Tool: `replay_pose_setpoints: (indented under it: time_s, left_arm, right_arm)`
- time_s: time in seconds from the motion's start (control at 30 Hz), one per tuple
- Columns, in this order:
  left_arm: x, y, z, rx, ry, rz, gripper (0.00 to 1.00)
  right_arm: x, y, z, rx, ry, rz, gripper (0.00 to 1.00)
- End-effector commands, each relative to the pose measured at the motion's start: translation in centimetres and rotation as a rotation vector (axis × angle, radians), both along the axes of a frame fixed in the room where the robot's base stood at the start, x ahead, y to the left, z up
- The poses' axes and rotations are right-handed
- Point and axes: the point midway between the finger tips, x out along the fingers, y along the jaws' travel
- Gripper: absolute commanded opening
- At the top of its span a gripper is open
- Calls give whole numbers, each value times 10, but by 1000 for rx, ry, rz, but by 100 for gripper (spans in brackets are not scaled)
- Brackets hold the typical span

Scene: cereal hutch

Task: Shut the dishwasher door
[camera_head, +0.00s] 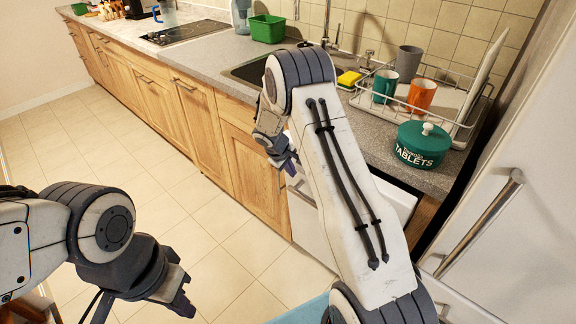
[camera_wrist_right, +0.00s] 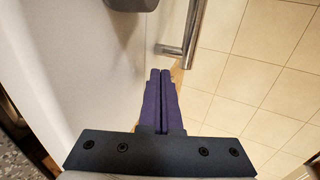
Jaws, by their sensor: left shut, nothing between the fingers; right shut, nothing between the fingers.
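The white dishwasher door (camera_head: 308,228) stands under the counter, right of the wooden cabinets. My left gripper (camera_head: 184,305) is shut and empty over the floor.
The counter above holds a dish rack (camera_head: 455,92) with cups, a green tablets pot (camera_head: 422,145) and a yellow sponge (camera_head: 349,79). A white fridge-like door with a bar handle (camera_head: 482,222) stands at right. The tiled floor (camera_head: 150,170) is clear.

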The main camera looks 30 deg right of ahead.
Motion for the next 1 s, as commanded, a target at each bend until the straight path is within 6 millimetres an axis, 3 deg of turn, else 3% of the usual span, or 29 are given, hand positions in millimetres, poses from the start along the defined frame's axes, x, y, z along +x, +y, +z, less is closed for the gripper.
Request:
replay_pose_setpoints:
  time_s: [0.23,0.67,0.77,1.0]
  left_arm:
    - [0,0,0,0,0,0,0]
    - [0,0,1,0,0,0,0]
    - [0,0,8,0,0,0,0]
    - [0,0,27,0,0,0,0]
  right_arm:
    - [4,-11,-26,1,0,0,0]
    - [6,-13,-29,1,-1,-1,0]
    - [11,-25,-25,0,-1,-5,0]
    - [31,-72,-19,1,-2,-5,0]
